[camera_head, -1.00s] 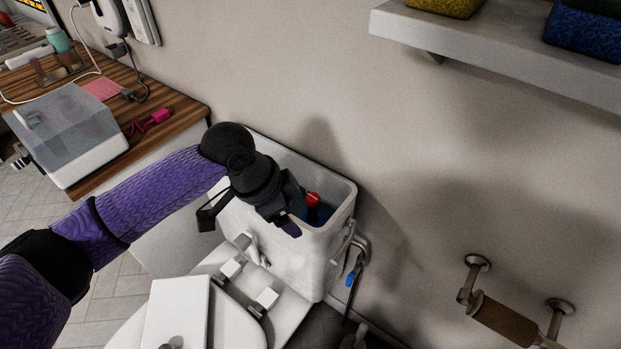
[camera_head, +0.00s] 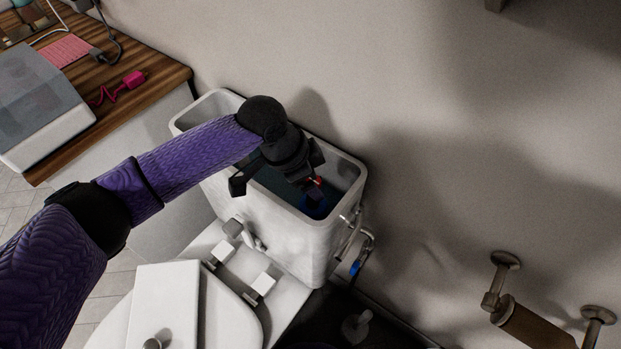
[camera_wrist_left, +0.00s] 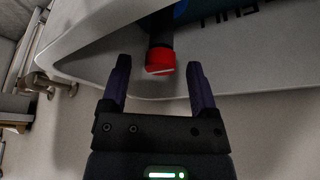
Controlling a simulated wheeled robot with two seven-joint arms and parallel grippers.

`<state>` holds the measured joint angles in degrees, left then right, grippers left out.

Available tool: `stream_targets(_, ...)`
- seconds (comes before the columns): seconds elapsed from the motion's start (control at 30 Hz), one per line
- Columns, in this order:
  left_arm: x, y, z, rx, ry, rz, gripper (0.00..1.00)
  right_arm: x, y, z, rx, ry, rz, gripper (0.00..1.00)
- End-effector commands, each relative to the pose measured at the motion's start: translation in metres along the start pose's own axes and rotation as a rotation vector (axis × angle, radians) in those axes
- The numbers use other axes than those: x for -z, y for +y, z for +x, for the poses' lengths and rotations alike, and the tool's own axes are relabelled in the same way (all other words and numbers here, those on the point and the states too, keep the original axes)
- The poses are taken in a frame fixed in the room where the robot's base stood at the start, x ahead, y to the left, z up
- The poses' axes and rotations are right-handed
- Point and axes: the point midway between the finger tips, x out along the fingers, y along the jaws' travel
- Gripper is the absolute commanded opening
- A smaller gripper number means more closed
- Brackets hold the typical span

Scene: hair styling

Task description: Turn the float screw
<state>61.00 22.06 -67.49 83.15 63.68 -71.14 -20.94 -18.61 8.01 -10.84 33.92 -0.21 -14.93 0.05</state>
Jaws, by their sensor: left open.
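The float screw with a red cap (camera_wrist_left: 160,57) on a dark stem stands inside the open white toilet tank (camera_head: 275,228). In the head view only a small red bit of it (camera_head: 318,181) shows beside my left gripper, which hides the rest. In the left wrist view my left gripper (camera_wrist_left: 157,76) is open, with one purple finger on each side of the red cap. The cap is near the fingertips, with gaps on both sides. My left gripper is over the tank opening in the head view. My right gripper is not in view.
The tank's rim surrounds the gripper, with the wall close behind. A blue valve (camera_head: 356,267) sits at the tank's right side. A wooden counter (camera_head: 150,80) with a grey-lidded box (camera_head: 40,110) is at left. A paper holder (camera_head: 535,325) is on the wall at lower right.

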Motion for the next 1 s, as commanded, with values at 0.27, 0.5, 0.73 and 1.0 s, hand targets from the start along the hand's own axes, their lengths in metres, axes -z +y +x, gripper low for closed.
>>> stream_targets(0.27,0.001,0.0,0.001,0.001,0.0,0.001,0.73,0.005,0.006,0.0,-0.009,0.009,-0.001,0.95)
stream_targets(0.5,0.001,0.0,0.001,0.001,0.001,0.001,0.22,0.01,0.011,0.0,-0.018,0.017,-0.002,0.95)
stream_targets(0.73,0.001,0.0,0.001,0.0,0.0,0.002,0.0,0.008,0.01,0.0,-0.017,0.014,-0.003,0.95)
stream_targets(1.0,0.001,-0.002,0.001,-0.094,0.004,0.224,0.0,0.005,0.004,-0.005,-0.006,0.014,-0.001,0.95)
